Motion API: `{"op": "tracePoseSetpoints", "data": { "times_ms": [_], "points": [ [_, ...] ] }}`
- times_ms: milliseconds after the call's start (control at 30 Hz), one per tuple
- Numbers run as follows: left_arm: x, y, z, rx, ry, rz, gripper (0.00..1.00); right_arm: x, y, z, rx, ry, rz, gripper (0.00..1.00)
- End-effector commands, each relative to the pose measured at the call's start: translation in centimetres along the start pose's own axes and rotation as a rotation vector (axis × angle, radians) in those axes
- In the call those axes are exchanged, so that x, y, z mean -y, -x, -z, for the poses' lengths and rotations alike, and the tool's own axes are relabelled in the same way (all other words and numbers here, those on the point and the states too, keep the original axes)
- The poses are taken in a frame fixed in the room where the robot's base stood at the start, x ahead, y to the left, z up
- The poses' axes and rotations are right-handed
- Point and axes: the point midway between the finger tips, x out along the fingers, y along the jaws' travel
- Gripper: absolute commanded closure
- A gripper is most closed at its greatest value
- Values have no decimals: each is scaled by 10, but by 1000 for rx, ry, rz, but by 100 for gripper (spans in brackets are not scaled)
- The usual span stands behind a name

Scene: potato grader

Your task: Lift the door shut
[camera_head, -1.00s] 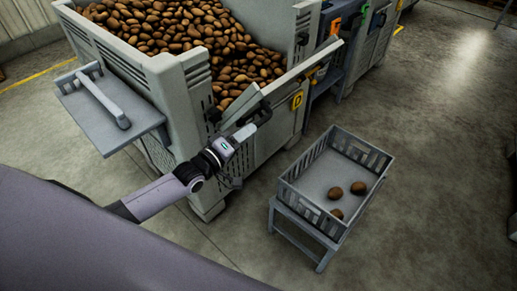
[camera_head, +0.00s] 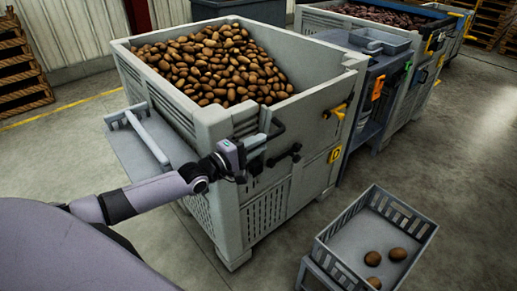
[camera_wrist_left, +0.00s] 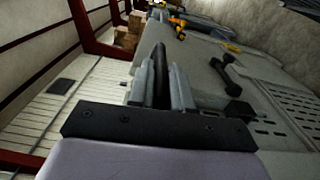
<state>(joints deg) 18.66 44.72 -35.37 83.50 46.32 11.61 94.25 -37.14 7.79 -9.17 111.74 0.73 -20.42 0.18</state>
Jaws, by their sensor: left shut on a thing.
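The door (camera_head: 310,118) is the grey panel in the front wall of a big grey bin (camera_head: 222,200) of potatoes. It stands upright, about in line with that wall. My left gripper (camera_head: 262,142) is at the left end of the door's top, shut on a black handle (camera_head: 278,127). In the left wrist view the dark handle bar (camera_wrist_left: 161,72) lies between the fingers of the left gripper (camera_wrist_left: 160,88). A second black handle (camera_head: 285,155) sits lower on the front; a yellow latch (camera_head: 337,111) is to its right. My right gripper is not in view.
A grey crate (camera_head: 335,236) with a few potatoes stands on a low stand at the lower right. A grey shelf with a rail (camera_head: 150,137) juts from the bin's left side. More bins (camera_head: 412,75) stand behind. Concrete floor is open at the right.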

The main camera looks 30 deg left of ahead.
Motion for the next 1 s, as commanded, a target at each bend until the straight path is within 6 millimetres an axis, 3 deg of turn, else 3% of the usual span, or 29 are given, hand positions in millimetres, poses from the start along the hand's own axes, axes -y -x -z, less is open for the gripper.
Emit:
{"op": "tracePoseSetpoints", "data": {
  "times_ms": [700, 733, 800, 1000],
  "points": [
    [-6, 0, 4, -2, 36, -5, 100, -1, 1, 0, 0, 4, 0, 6],
    [-6, 0, 4, -2, 36, -5, 71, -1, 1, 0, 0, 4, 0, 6],
    [-5, 0, 4, -1, 36, -4, 56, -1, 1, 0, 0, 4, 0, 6],
    [-4, 0, 3, -1, 36, -2, 56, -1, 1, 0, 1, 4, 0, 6]
  ]
}}
